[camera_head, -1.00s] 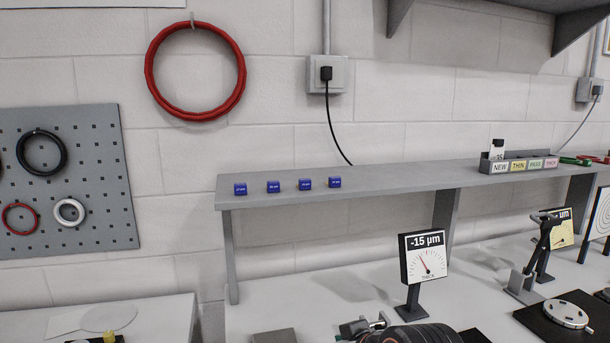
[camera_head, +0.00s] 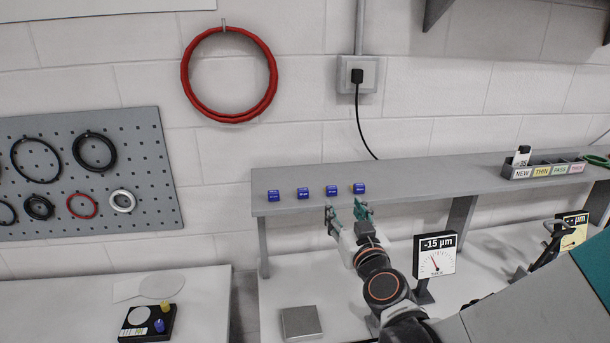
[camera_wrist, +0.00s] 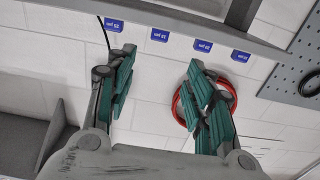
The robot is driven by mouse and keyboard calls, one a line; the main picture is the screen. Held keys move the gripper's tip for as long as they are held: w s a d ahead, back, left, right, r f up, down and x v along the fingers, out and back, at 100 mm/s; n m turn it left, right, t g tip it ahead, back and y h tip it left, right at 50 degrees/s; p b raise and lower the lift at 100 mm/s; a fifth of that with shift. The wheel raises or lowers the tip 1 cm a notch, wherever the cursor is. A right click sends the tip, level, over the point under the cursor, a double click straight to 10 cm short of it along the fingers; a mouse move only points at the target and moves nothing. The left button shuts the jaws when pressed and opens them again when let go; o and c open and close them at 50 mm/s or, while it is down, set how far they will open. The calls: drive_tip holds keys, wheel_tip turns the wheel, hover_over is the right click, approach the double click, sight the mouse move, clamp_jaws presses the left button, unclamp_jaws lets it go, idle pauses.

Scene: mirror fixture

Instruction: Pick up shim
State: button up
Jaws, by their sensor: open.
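Several small blue blocks with white µm labels stand in a row on the grey shelf (camera_head: 420,180); one is the rightmost block (camera_head: 359,188), another the leftmost block (camera_head: 274,195). They look like the shims, but I cannot tell which is meant. My gripper (camera_head: 347,213) is open and empty, just below and in front of the shelf edge, under the two right blocks. In the wrist view, upside down, my gripper (camera_wrist: 161,85) has its green-padded fingers spread wide. The blocks show beyond them, one being the "35 µm" block (camera_wrist: 113,25). Nothing is between the fingers.
A gauge (camera_head: 435,256) reading -15 µm stands on the bench beside my arm. A red ring (camera_head: 229,117) hangs on the wall.

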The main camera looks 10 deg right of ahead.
sight(332, 189)
drive_tip(key=shift+w+d+f, duration=0.1)
drive_tip(key=shift+w+f, duration=0.1)
drive_tip(key=shift+w, duration=3.3)
drive_tip(key=shift+w+f, duration=0.15)
drive_tip(key=shift+w, duration=3.3)
drive_tip(key=c, duration=0.9)
